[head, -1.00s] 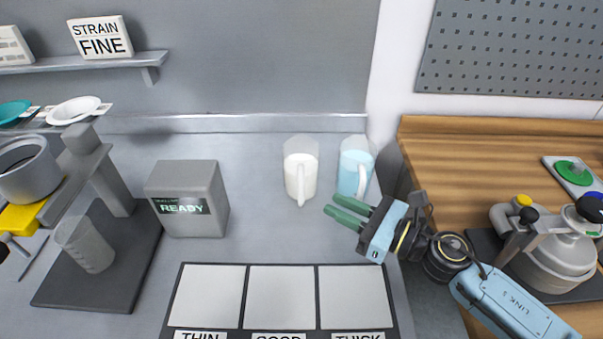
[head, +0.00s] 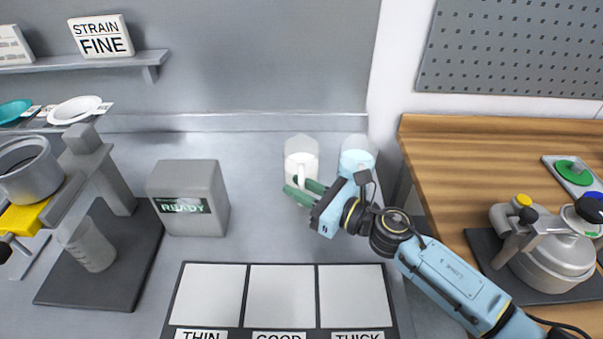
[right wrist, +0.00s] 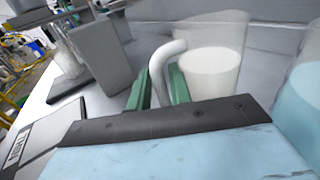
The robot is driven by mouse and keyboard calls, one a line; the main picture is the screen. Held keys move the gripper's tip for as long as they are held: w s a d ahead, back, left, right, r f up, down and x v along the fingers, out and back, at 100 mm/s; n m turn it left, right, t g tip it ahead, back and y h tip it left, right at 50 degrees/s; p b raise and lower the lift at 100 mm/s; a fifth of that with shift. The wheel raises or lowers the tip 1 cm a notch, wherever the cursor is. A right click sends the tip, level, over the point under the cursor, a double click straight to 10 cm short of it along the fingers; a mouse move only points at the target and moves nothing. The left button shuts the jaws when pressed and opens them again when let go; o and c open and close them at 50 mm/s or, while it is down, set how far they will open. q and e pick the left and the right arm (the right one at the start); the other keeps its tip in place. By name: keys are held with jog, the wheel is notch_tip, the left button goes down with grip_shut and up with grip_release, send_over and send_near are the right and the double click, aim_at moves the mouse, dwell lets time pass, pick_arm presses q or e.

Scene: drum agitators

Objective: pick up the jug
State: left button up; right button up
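A clear jug of white liquid (head: 302,160) stands upright on the grey counter. Its white handle (right wrist: 160,62) faces me, and the jug also shows in the right wrist view (right wrist: 211,72). A similar jug of blue liquid (head: 356,160) stands just to its right, partly behind my right arm; its edge shows in the right wrist view (right wrist: 302,92). My right gripper (head: 293,185) is at the white jug's handle. In the right wrist view its green fingers (right wrist: 158,82) stand apart, one on each side of the handle, with visible space between them. My left gripper is not in view.
A grey box reading READY (head: 188,198) stands left of the jugs. A panel with THIN, GOOD and THICK squares (head: 282,298) lies in front. A stand with a metal pot (head: 28,172) and a clear beaker (head: 88,247) are at left. A metal vessel (head: 555,255) is at right.

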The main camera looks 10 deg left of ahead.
grip_shut()
jog(key=shift+r, duration=0.15)
